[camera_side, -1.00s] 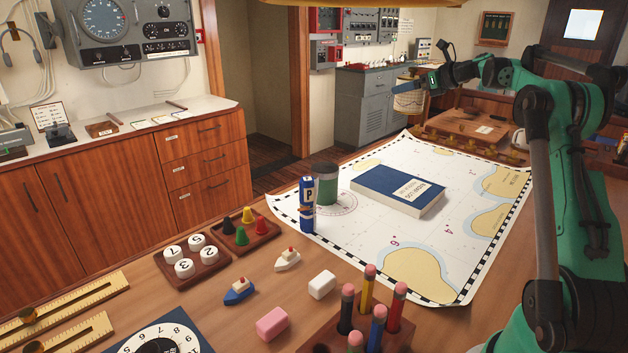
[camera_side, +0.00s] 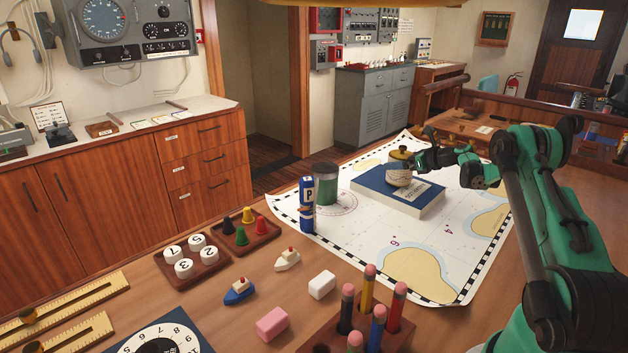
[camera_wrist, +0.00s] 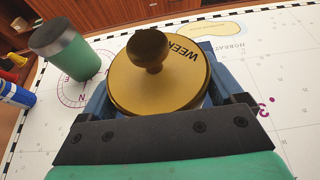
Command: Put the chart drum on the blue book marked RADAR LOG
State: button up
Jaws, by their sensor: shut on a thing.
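The chart drum (camera_side: 399,172) has a gold lid with a knob and a pale body. In the side view it is upright at the blue book (camera_side: 412,198), over its top cover; I cannot tell for sure whether its base touches. My gripper (camera_side: 412,168) is shut on the drum from the right. In the wrist view the drum's gold lid (camera_wrist: 160,80), lettered WEEK..., sits between the fingers of my gripper (camera_wrist: 165,105) and hides most of the book. The book lies flat on the chart, with lettering on its cover partly covered.
A green cylinder with a dark top (camera_side: 326,184) and a blue can marked P (camera_side: 307,205) stand left of the book. The white chart (camera_side: 440,262) is clear in front of it. A pencil block (camera_side: 372,330), erasers and small boats are nearer the camera.

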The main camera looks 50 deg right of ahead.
jog(key=shift+f, duration=0.25)
jog(key=o, duration=1.2)
jog(key=shift+f, duration=0.1)
jog(key=shift+c, duration=0.2)
jog(key=shift+r, duration=0.2)
jog(key=v, duration=0.7)
jog(key=shift+s+r, duration=0.1)
jog(key=shift+s, duration=0.1)
